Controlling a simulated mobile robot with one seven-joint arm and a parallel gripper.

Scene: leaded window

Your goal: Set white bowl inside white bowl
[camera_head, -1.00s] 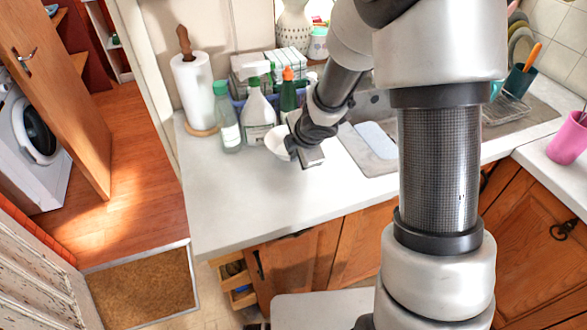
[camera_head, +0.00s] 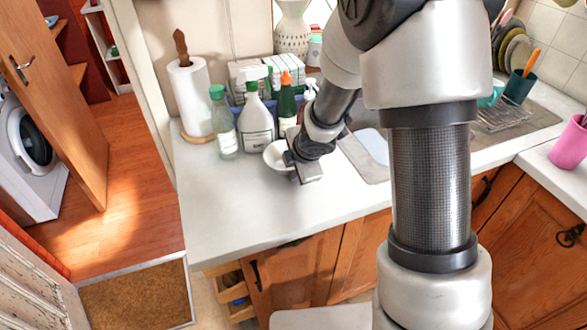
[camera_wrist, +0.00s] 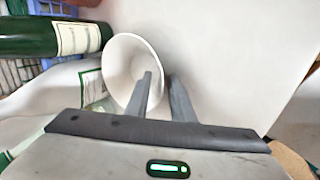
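One white bowl (camera_head: 276,155) shows in the head view at the left of my gripper (camera_head: 290,158), in front of the bottles. In the wrist view the bowl (camera_wrist: 122,68) opens toward the camera, with one finger of my gripper (camera_wrist: 159,77) inside it and the other outside. The bowl's wall lies between the fingers, and my gripper appears shut on it. I cannot tell whether the bowl's underside touches the counter. I see no second white bowl; my arm hides part of the counter and sink.
Several bottles, including a white bottle (camera_head: 257,124) and a green bottle (camera_head: 286,112), stand close behind the bowl. A paper towel roll (camera_head: 191,97) stands left of them. The sink is at the right, partly behind my arm. The white counter (camera_head: 225,205) is clear in front.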

